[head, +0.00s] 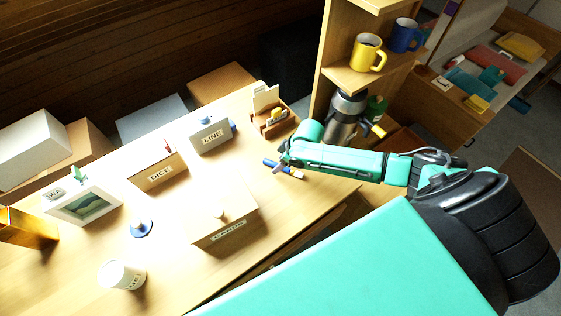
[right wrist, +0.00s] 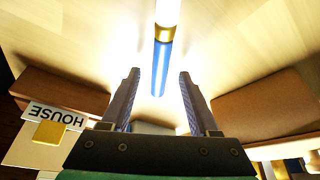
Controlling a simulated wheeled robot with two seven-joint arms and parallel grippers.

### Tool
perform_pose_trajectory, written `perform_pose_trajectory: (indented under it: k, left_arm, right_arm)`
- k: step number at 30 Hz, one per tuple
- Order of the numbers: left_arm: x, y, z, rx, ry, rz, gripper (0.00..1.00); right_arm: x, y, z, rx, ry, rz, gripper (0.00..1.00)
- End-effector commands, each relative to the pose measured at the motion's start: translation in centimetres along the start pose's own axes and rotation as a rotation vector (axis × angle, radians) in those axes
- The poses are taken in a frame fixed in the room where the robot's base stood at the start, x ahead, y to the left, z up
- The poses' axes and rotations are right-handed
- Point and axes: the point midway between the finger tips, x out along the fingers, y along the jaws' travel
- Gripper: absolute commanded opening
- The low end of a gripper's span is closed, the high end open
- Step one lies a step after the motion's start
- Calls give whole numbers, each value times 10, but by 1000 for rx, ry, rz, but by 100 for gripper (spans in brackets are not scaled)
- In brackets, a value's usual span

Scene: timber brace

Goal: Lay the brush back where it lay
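The brush (head: 297,174) has a blue handle, a gold ferrule and a pale tip. It lies on the wooden desk (head: 330,186), partly hidden by my right gripper (head: 281,158) in the head view. In the right wrist view the brush (right wrist: 161,66) extends between the two fingers of my right gripper (right wrist: 158,74). The fingers are spread, with a clear gap on each side of the blue handle. My left gripper is not in view.
A letter holder (head: 277,129) stands just behind the right gripper; its HOUSE label (right wrist: 54,116) shows in the wrist view. A lidded box (head: 226,226), LINE box (head: 211,136), DICE box (head: 158,173) and white cup (head: 122,275) stand leftward. A shelf (head: 350,79) with mugs rises behind.

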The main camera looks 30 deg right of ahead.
Motion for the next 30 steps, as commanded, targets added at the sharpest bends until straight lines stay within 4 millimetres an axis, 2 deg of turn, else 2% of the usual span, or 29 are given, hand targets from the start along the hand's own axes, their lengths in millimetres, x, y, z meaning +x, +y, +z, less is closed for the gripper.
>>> perform_pose_trajectory:
  k: [5, 8, 24, 30]
  left_arm:
    - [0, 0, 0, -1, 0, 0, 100]
    - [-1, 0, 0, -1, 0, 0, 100]
    - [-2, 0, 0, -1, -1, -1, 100]
    - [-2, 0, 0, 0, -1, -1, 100]
  right_arm:
    - [-3, 0, 0, 0, 0, 0, 61]
    - [-13, 1, 1, 1, -1, 0, 61]
    - [-119, 0, 1, -4, -3, 3, 61]
    - [-142, 0, 0, -2, -2, 1, 61]
